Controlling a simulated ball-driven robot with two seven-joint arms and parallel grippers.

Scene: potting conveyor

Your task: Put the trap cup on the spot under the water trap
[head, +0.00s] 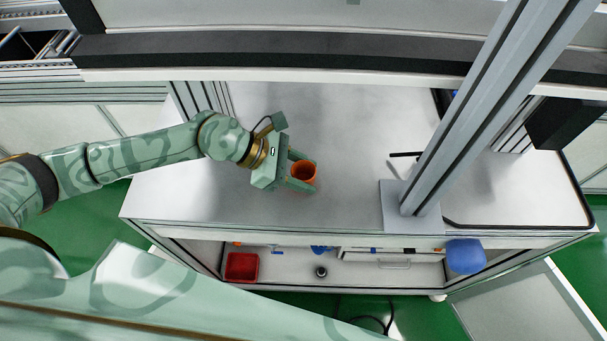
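An orange cup (304,174), which looks like the trap cup, is upright over the grey worktop, left of the middle. My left gripper (301,171) reaches it from the left, with one finger on its far side and one on its near side. The fingers look closed against the cup's wall. I cannot tell whether the cup rests on the worktop or hangs just above it. I cannot make out the water trap or the spot under it. My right gripper is not in view.
A grey upright post (480,110) stands on the worktop (240,205) at the right. A dark beam (270,50) crosses the back. Below, a shelf holds a red bin (241,266) and a small dark object (321,272). A blue rounded object (465,256) is at the front right.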

